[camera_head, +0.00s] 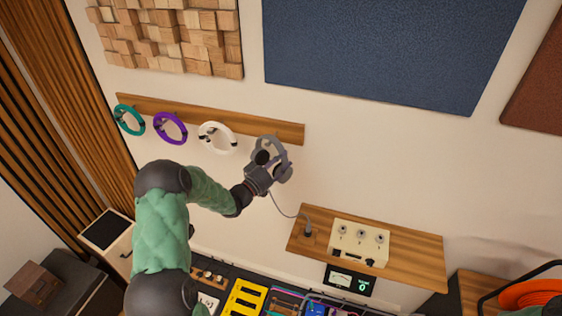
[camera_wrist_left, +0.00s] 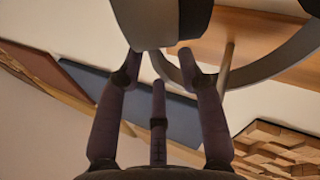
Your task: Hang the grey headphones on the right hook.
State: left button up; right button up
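The grey headphones (camera_head: 284,158) are at my left gripper (camera_head: 262,178), in front of the right end of a wooden wall rail (camera_head: 274,130). The fingers are closed about a grey ear cup (camera_wrist_left: 160,22) in the left wrist view, where the grey headband (camera_wrist_left: 275,62) curves off to the right. A wooden hook peg (camera_wrist_left: 228,62) shows close by the band in that view. I cannot tell whether the band rests on it. The head view hides the right hook behind the headphones. My right gripper is not in view.
White (camera_head: 217,137), purple (camera_head: 170,128) and teal (camera_head: 129,119) headphones hang along the rail to the left. A thin cable (camera_head: 283,212) runs from the grey headphones to a wooden shelf (camera_head: 415,262) with a knobbed box (camera_head: 359,242). Bare wall lies right of the rail.

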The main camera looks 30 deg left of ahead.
pick_arm(q)
jog(key=shift+s+f, duration=0.1)
jog(key=v, duration=1.2)
jog(key=s+d+f+g+h+b, duration=0.25)
jog(key=d+f+g+b, duration=0.2)
jog(key=d+f, duration=0.45)
jog(key=s+d+f+g+h+b, duration=0.25)
jog(key=s+d+f+g, duration=0.35)
jog(key=f, duration=0.5)
jog(key=s+d+f+g+h+b, duration=0.2)
jog(key=d+f+g+b, duration=0.2)
jog(key=d+f, duration=0.55)
jog(key=s+d+f+g+y+b, duration=0.2)
jog(key=s+f+g+y+b, duration=0.15)
jog(key=s+f, duration=0.4)
jog(key=s+d+f+g+y+b, duration=0.25)
jog(key=s+f+b, duration=0.2)
jog(key=f, duration=0.65)
jog(key=w+d+f+t+y+b, duration=0.1)
jog(key=d+f+b, duration=0.2)
jog(key=f+b, duration=0.4)
jog(key=shift+w+d+f, duration=0.15)
jog(key=shift+w+f, duration=0.25)
jog(key=shift+f, duration=1)
